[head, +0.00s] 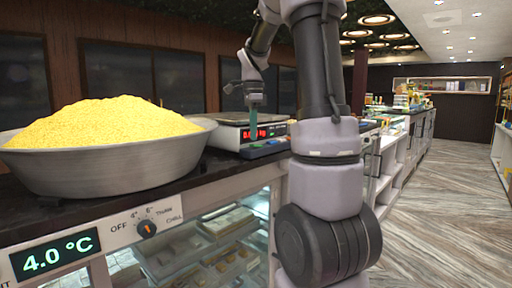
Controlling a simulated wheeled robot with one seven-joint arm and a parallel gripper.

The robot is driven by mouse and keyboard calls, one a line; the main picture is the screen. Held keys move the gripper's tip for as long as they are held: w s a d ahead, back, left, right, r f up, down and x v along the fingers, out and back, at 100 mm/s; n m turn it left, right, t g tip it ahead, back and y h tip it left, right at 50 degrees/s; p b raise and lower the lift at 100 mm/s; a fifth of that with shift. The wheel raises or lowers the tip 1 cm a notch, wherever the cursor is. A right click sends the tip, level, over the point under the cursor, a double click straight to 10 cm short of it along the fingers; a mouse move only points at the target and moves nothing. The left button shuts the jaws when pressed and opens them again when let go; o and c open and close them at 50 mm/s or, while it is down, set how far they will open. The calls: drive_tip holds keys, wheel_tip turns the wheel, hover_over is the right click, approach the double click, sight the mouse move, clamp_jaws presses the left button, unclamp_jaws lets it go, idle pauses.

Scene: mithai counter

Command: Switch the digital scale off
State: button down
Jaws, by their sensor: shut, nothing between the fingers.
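The digital scale (227,135) stands on the dark counter behind the large bowl, with a flat metal pan on top. Its red digits are lit on the front display, partly hidden by my gripper. My gripper (253,138) points down in front of the scale's display, with its fingers shut and empty. The fingertips are close to the scale's front edge, by a strip of blue and red buttons (262,148). I cannot tell whether they touch it. My arm hides the right part of the scale.
A wide metal bowl (110,168) heaped with yellow grains (100,122) stands to the left on the counter. The glass display case below has a knob (147,228) and a 4.0 °C display (54,254). Free floor (440,200) lies to the right.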

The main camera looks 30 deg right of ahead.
drive_tip(key=shift+f, duration=0.9)
idle(0.3)
drive_tip(key=shift+r, duration=3.55)
drive_tip(key=s+a+f+n+t+y, duration=0.1)
drive_tip(key=s+a+n+t, duration=0.2)
drive_tip(key=s+a+n, duration=0.3)
drive_tip(key=s+a+f+n+t+y, duration=0.1)
drive_tip(key=s+a+n+t, duration=0.3)
drive_tip(key=s, duration=0.9)
drive_tip(key=a+n, duration=0.3)
drive_tip(key=n, duration=0.2)
drive_tip(key=shift+s+a+n, duration=0.15)
drive_tip(key=shift+s+n, duration=0.15)
drive_tip(key=shift+n, duration=0.1)
